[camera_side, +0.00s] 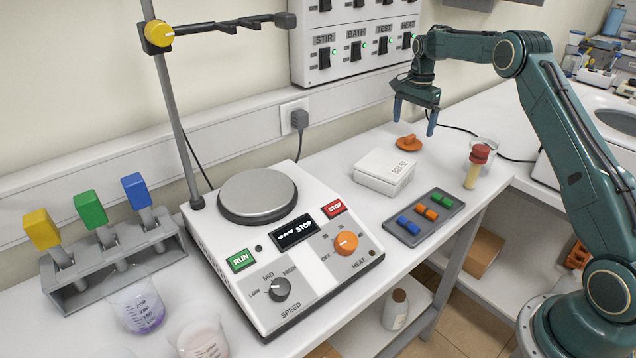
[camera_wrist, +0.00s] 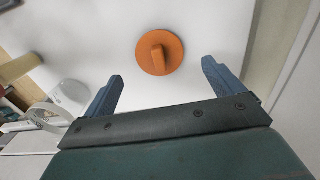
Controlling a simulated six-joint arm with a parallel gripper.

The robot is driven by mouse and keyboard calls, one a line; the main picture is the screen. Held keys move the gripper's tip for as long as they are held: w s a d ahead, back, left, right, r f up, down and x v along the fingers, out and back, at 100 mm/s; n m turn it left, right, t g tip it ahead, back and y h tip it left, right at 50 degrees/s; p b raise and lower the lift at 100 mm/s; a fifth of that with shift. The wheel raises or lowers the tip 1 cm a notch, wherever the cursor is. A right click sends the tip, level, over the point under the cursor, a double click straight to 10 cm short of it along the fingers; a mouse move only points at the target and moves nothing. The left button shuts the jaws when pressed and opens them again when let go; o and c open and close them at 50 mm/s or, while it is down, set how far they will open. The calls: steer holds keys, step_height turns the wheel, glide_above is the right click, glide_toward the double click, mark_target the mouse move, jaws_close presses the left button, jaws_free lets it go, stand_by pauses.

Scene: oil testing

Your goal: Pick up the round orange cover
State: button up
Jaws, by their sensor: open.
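The round orange cover (camera_side: 408,143) lies on the white bench top, behind the white box. The fingers also show in the wrist view (camera_wrist: 162,70), spread apart and not touching the cover.
A white box (camera_side: 384,172) stands just in front of the cover. A grey tray (camera_side: 424,217) with coloured blocks and a hotplate stirrer (camera_side: 285,290) are nearer the camera. A black cable runs behind.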

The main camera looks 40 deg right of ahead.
mark_target(411, 135)
steer(key=shift+f, duration=0.15)
steer(key=shift+f, duration=2.45)
steer(key=shift+c, duration=0.4)
steer(key=c, duration=1)
